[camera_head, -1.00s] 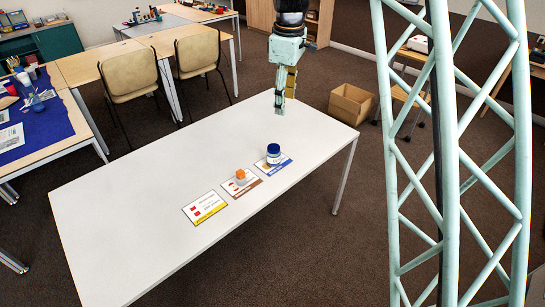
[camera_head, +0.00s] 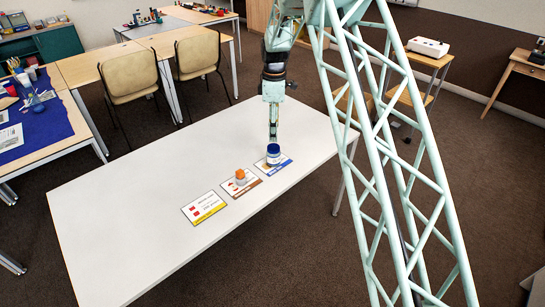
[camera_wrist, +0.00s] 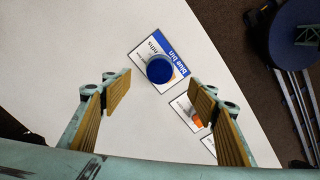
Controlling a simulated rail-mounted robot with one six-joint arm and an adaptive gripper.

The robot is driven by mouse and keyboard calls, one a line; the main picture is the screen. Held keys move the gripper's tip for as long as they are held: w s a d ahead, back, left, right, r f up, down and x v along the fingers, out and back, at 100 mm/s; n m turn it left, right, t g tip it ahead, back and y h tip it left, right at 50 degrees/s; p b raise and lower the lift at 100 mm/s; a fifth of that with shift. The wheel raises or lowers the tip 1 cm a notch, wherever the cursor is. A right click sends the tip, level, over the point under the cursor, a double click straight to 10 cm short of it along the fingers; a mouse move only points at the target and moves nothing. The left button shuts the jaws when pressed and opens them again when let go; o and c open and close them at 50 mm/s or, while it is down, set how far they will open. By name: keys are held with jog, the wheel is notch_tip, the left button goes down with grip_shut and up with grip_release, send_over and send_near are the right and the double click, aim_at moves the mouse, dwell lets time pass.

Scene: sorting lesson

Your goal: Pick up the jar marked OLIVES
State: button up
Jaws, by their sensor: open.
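A jar with a blue lid (camera_head: 273,149) stands upright on the blue-edged card (camera_head: 286,161) at the right of the white table (camera_head: 120,220). Its label is too small to read, so I cannot tell if it says OLIVES. My gripper (camera_head: 273,137) points down just above or beside the jar in the head view; the exact gap is unclear. In the wrist view the open fingers of my gripper (camera_wrist: 160,96) stand apart with nothing held. The blue lid (camera_wrist: 160,69) shows between and beyond the fingertips, on the card reading "blue bin" (camera_wrist: 153,44).
A small orange-topped object (camera_head: 240,174) sits on a brown-edged card (camera_head: 250,186) left of the jar. A yellow-edged card (camera_head: 204,207) with red marks lies further left. The left of the table is clear. Two chairs (camera_head: 130,80) stand behind it.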

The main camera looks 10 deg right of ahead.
aim_at(273, 146)
jog(key=shift+w+f, duration=0.2)
jog(key=shift+f, duration=0.3)
jog(key=shift+w+f, duration=0.15)
jog(key=shift+f, duration=0.3)
jog(key=shift+f, duration=0.1)
jog(key=shift+f+b, duration=0.5)
jog(key=shift+f, duration=3.7)
jog(key=shift+f, duration=0.1)
jog(key=shift+s+f+b, duration=0.15)
jog(key=shift+f+b, duration=0.05)
jog(key=shift+f, duration=0.55)
jog(key=shift+s+f+b, duration=0.15)
jog(key=shift+f, duration=1.6)
jog(key=shift+c, duration=0.7)
jog(key=c, duration=0.9)
